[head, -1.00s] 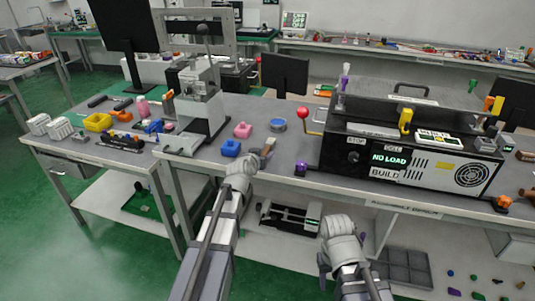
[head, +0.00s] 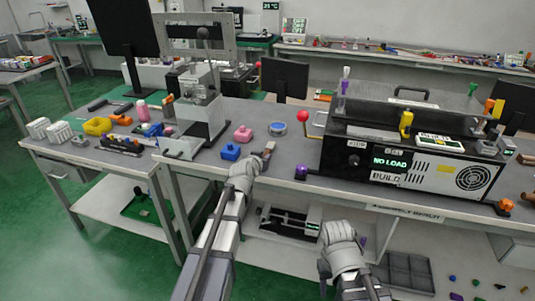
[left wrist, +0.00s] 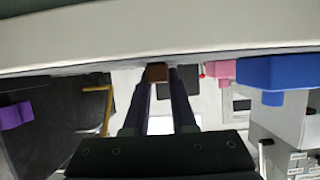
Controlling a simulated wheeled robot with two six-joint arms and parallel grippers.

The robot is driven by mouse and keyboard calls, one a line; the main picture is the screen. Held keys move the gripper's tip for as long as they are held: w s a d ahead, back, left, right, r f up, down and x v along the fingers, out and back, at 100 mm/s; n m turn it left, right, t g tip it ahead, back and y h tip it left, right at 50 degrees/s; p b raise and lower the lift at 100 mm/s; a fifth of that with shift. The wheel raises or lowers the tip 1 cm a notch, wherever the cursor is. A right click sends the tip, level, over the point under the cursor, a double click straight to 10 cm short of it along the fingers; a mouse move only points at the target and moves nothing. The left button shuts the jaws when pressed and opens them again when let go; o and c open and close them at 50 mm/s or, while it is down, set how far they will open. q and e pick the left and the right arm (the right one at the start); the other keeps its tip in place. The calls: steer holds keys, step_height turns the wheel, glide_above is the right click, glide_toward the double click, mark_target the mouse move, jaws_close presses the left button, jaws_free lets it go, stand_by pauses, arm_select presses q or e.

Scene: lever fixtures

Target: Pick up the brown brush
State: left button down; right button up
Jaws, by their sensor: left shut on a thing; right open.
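The brown brush (left wrist: 157,72) shows in the left wrist view as a small brown block end between my two dark fingers. My right gripper (head: 342,257) is open and empty, low in front of the bench edge.
A blue block (head: 230,152), a pink block (head: 243,134) and a round blue-lidded tin (head: 277,128) stand close by. A black-and-white machine (head: 430,165) with a red-knobbed lever fills the right. A lever press (head: 203,120) stands left. Bench space around the brush is narrow but clear.

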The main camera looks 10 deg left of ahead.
arm_select(q)
steer(key=shift+r, duration=0.1)
stand_by(0.4)
step_height(320, 180, up, 10)
steer(key=p, duration=1)
stand_by(1.1)
